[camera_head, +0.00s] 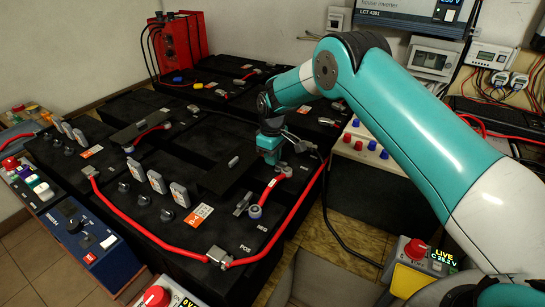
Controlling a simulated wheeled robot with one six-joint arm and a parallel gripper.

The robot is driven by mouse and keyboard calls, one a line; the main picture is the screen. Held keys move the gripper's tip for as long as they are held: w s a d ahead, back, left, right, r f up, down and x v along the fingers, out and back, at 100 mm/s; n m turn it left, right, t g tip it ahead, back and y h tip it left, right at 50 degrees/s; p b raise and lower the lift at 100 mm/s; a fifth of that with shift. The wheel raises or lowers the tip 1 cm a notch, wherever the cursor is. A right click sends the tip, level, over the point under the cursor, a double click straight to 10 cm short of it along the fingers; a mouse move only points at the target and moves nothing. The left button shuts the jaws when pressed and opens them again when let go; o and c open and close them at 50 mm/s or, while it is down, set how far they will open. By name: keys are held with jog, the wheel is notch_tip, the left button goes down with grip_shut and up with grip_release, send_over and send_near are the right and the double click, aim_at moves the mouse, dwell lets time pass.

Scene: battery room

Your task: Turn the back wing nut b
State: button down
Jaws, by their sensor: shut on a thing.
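My gripper (271,159) points down over the black battery bank, at the back end of a short red cable. The short red cable (269,188) runs forward from beside the jaws to a front terminal (255,211). A grey metal piece (242,205) stands next to that front terminal, by the NEG marking.
Black batteries (215,235) fill the middle, with a long red cable (150,237) along their front. A blue box (85,240) stands at left and a red charger (180,45) at the back. A terminal box (362,150) with red and blue knobs is close right of my gripper.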

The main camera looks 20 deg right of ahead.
jog(key=shift+w+r, duration=0.1)
jog(key=c, duration=1.4)
grip_release()
jog(key=shift+c, duration=0.2)
notch_tip(320, 180, up, 17)
jog(key=shift+r, duration=0.2)
jog(key=s+a+r+y+p, duration=0.2)
jog(key=s+r+p, duration=0.1)
jog(key=s+r, duration=1.05)
jog(key=s+r+m+y+p, duration=0.1)
jog(key=s+y+p, duration=0.1)
jog(key=s, duration=2.5)
jog(key=shift+s+a+r+m+p, duration=0.2)
jog(key=shift+m+p, duration=0.2)
jog(key=shift+p, duration=0.2)
